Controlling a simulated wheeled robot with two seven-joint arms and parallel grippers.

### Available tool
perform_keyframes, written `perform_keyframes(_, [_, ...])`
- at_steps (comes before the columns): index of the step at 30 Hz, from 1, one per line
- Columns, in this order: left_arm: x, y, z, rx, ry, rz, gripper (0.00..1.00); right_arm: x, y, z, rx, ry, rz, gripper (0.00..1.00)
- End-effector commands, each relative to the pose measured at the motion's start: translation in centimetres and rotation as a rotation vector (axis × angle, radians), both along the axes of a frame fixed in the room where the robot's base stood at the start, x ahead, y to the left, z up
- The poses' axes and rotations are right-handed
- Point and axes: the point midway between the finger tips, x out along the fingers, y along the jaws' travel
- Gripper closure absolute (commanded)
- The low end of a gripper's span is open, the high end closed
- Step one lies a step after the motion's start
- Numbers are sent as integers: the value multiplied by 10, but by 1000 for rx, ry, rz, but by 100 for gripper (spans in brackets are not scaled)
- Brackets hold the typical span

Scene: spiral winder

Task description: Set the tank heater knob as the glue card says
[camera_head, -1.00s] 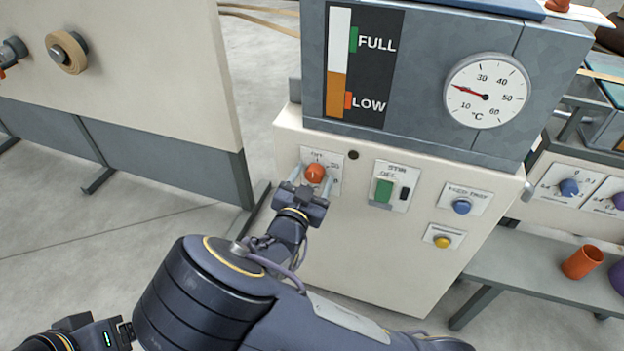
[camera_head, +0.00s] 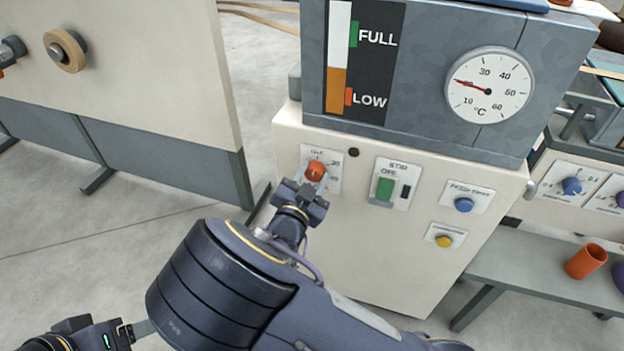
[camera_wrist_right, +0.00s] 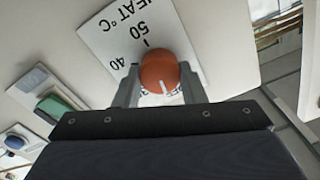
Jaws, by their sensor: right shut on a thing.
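The orange-red tank heater knob (camera_head: 315,171) sits on a white dial plate on the cream cabinet front, below the glue tank. My right gripper (camera_head: 316,178) is shut on the knob, one finger on each side. In the right wrist view the knob (camera_wrist_right: 160,76) is between the fingers, with a white pointer line; the plate (camera_wrist_right: 118,36) reads "HEAT °C" with 40 and 50 visible, and other marks are covered. I cannot read the exact setting. My left gripper (camera_head: 100,335) is at the lower left, away from the cabinet; its jaws are unclear. I cannot identify the glue card.
The tank's round thermometer (camera_head: 488,85) has its red needle between 20 and 30. The level strip (camera_head: 337,60) is orange near LOW. Right of the knob are a green STIR switch (camera_head: 385,189), a blue button (camera_head: 463,205) and a yellow button (camera_head: 443,241).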

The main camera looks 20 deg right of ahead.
Motion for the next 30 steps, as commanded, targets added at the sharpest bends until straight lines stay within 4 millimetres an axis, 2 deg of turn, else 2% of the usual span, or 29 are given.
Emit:
perform_keyframes(1, [0, 0, -8, 0, 0, 0, 28, 0, 0, -4, 36, -20, -1, 86])
perform_keyframes(18, [0, 0, -60, 0, 0, 0, 28, -1, -1, -6, 471, -316, 0, 86])
perform_keyframes(30, [0, 0, -87, 0, 0, 0, 28, -1, -1, -4, 679, -457, -1, 86])
